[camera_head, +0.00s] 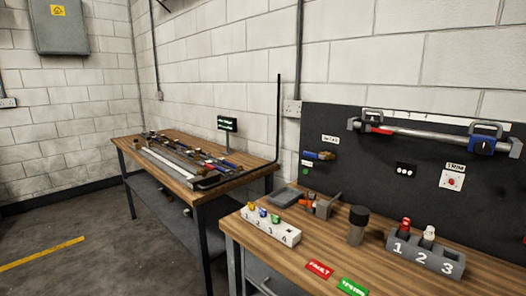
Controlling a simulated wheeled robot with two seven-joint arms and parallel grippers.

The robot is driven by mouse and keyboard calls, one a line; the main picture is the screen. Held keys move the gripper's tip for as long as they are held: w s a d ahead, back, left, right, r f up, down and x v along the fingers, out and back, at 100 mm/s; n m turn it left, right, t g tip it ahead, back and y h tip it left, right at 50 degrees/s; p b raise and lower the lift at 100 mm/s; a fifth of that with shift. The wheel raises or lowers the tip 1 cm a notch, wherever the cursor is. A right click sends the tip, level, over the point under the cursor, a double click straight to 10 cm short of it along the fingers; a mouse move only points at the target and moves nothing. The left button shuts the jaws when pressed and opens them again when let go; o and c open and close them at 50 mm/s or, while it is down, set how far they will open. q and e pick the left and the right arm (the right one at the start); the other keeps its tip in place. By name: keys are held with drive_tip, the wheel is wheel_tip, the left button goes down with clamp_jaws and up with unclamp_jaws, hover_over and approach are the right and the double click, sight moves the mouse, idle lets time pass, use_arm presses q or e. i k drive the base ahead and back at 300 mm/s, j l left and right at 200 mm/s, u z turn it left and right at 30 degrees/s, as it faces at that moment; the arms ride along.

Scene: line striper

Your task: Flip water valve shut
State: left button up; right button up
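A small fitting with a blue and brass-coloured body (320,155), which looks like the water valve, is mounted on the left part of the black upright panel (350,200). A small white label (330,139), too small to read surely, is above it. A small green mark (306,170) is below it. Whether the valve's handle is in its open or shut position is too small to tell. Neither of my grippers shows in this view.
The near wooden bench (290,257) holds a white numbered block (270,228), a dark cylinder (357,226), a grey numbered rack (425,257), and red (319,270) and green (352,287) tags. A grey bar (420,134) spans the panel. A second bench (205,197) stands left.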

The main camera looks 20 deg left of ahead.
sight(311, 155)
drive_tip(key=i+j+u, duration=0.2)
drive_tip(key=i+j, duration=0.2)
drive_tip(key=j, duration=0.25)
drive_tip(key=i+j+z, duration=0.1)
drive_tip(key=j, duration=0.3)
drive_tip(key=i+j, duration=0.2)
drive_tip(key=j, duration=0.25)
drive_tip(key=i+j+z, duration=0.1)
drive_tip(key=j, duration=0.35)
drive_tip(key=i+j, duration=0.25)
drive_tip(key=j, duration=0.2)
drive_tip(key=i+j+z, duration=0.1)
drive_tip(key=j, duration=0.3)
drive_tip(key=i+j, duration=0.15)
drive_tip(key=j, duration=0.35)
drive_tip(key=i+j+z, duration=0.1)
drive_tip(key=j, duration=0.35)
